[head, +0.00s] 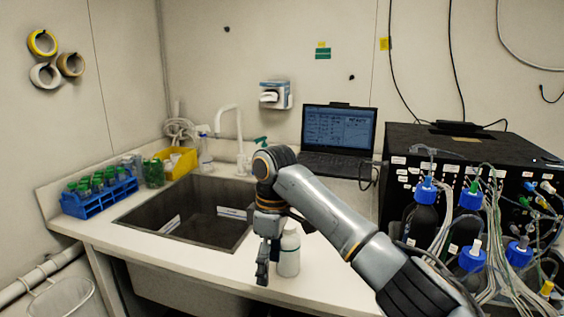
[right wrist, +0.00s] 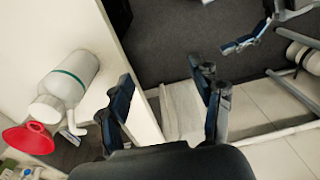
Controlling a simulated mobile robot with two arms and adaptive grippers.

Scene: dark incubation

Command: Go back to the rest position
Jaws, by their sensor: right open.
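My right gripper (head: 265,265) points down over the front of the white counter (head: 200,255), just left of a white bottle (head: 289,260). In the right wrist view the right gripper (right wrist: 168,92) is open, with nothing between its fingers. There the bottle (right wrist: 75,75) is outside the fingers, to their left, with a green line around it. What seems to be part of my left gripper (right wrist: 246,38) shows at the upper right of the right wrist view, over the dark floor; its opening is unclear. The head view does not show it.
A sink (head: 190,215) lies left of my arm. A laptop (head: 338,130) stands behind. Blue-capped bottles (head: 420,222) and tubing crowd the right. A red object (right wrist: 28,138) lies near the bottle.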

